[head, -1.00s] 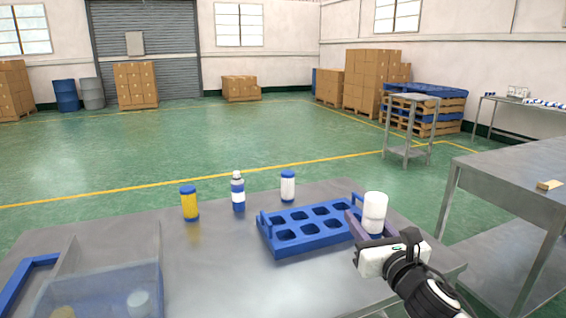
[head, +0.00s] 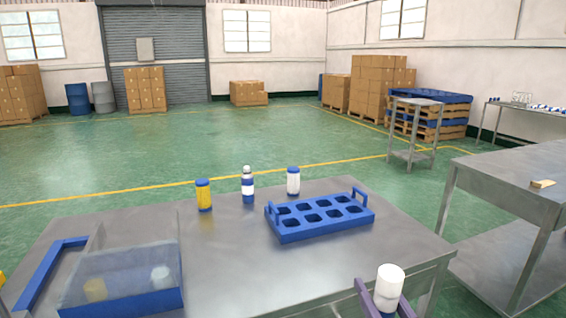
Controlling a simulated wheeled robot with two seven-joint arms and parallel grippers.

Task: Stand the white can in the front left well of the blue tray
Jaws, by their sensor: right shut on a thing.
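A white can (head: 390,279) is held by my right gripper (head: 383,292), shut around it, at the bottom right. It stands roughly upright, with its lower part hidden between the purple fingers and cut off by the picture edge. The blue tray (head: 292,236) lies on the table, with two rows of wells and a raised handle at each end. Its wells look empty, including the front left well (head: 290,224). The gripper and can are apart from the tray, nearer to me and to its right.
Behind the tray stand a yellow can with a blue lid (head: 204,196), a white-and-blue bottle (head: 247,187) and a white can with a blue lid (head: 293,182). A clear-fronted blue bin (head: 150,303) is at front left. The table (head: 235,265) before the tray is clear.

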